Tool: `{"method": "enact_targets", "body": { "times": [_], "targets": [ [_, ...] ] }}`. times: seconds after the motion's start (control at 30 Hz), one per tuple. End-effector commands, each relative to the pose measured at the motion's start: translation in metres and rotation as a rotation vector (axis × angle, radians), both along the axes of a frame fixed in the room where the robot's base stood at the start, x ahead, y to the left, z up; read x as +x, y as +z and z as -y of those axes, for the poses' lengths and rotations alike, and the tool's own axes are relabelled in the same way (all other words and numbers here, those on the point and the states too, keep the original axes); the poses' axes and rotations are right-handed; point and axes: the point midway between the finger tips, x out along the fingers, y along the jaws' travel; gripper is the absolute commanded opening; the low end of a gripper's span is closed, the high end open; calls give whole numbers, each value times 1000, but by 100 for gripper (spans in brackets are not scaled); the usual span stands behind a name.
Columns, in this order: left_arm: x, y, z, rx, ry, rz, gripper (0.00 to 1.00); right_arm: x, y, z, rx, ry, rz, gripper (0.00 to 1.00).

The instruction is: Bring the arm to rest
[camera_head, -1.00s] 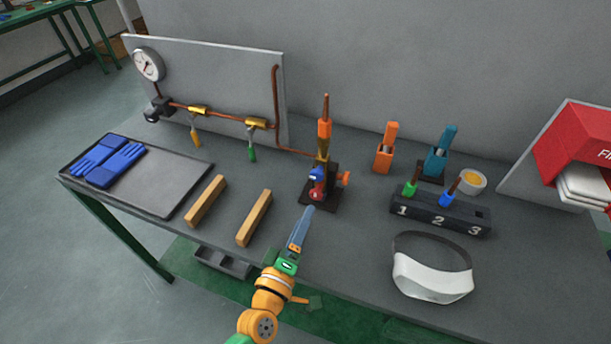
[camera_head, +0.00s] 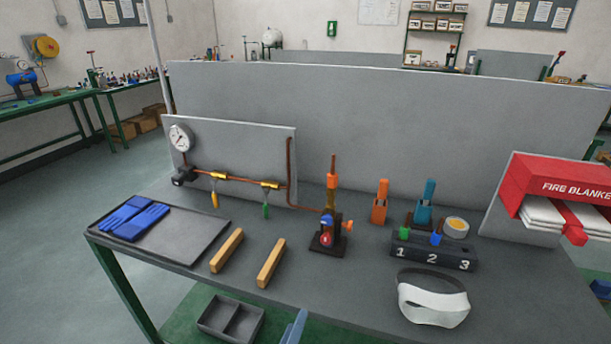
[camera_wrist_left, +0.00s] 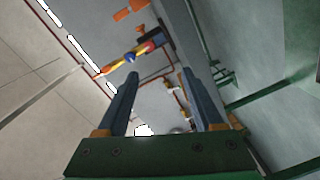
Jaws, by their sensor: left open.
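My left gripper (camera_head: 294,328) shows only as a blue-grey finger at the bottom edge of the head view, in front of the bench's front edge. The rest of my left arm is out of the picture there. In the left wrist view the two fingers of the left gripper (camera_wrist_left: 160,76) stand wide apart with nothing between them close by. The burner (camera_head: 328,232) stands upright on the bench, apart from the gripper; it also shows in the left wrist view (camera_wrist_left: 128,58), beyond the fingers. My right gripper is not in view.
The grey bench (camera_head: 350,280) holds a tray (camera_head: 190,245) with blue gloves (camera_head: 135,218), two wooden bars (camera_head: 227,250), a numbered block (camera_head: 433,252) and a white visor (camera_head: 432,305). A fire blanket box (camera_head: 560,185) stands at right. A divided bin (camera_head: 230,318) sits below the bench.

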Motion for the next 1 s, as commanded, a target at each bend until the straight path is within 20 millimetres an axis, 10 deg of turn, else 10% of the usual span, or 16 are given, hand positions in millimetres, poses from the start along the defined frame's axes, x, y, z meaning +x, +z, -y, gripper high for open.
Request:
{"method": "enact_targets", "body": {
  "times": [0.27,0.57,0.8,1.0],
  "targets": [
    [-16,-60,-9,198,-40,-107,68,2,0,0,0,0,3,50],
    [-75,-177,-41,574,-177,-349,68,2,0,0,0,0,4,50],
    [-212,-296,-111,1001,-482,-708,68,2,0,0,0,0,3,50],
    [-315,-330,-157,1187,-734,-923,68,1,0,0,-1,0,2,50]
  ]
}}
